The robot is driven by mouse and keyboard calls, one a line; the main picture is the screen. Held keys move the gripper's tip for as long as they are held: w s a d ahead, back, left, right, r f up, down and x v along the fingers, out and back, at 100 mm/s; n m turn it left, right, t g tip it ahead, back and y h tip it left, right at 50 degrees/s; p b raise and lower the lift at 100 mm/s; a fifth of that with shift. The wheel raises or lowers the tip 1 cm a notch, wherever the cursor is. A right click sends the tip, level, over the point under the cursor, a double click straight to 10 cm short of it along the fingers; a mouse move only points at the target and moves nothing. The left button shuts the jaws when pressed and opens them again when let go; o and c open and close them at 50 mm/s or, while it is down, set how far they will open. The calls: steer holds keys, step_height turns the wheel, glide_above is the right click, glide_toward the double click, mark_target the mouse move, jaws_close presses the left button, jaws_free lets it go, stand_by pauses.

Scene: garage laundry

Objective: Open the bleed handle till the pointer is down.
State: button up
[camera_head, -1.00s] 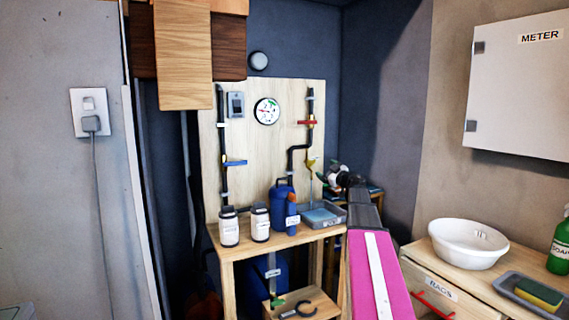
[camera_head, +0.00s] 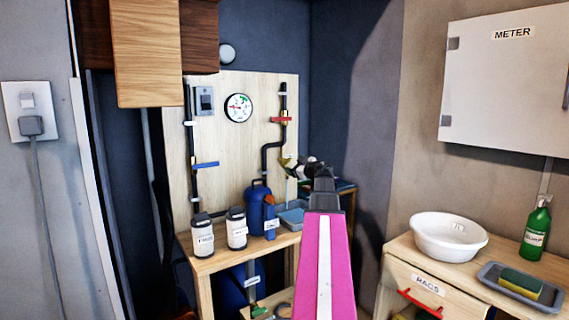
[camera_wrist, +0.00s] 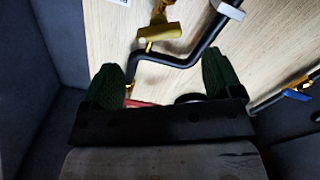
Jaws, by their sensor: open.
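The yellow handle (camera_wrist: 160,32) shows in the wrist view just beyond the gap between my fingertips, not touching them. It sits low on the right-hand pipe, and in the head view the yellow valve (camera_head: 287,160) is partly hidden by my gripper. My gripper (camera_wrist: 162,68) is open and empty, its two dark green fingers spread before the board. It also shows in the head view (camera_head: 302,165), at the board's lower right. The round gauge (camera_head: 238,107) is on the board; its small red pointer appears to point left.
A red handle (camera_head: 281,119) is higher on the same pipe, and a blue handle (camera_head: 205,164) is on the left pipe. Bottles (camera_head: 203,238), a blue jug (camera_head: 260,205) and a grey-blue tray (camera_head: 292,213) stand on the bench below. A side wall closes in at right.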

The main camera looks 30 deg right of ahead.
mark_target(288, 162)
steer(key=w, duration=0.5)
steer(key=w+a, duration=0.1)
steer(key=w, duration=0.1)
steer(key=shift+w, duration=0.3)
steer(key=c, duration=0.9)
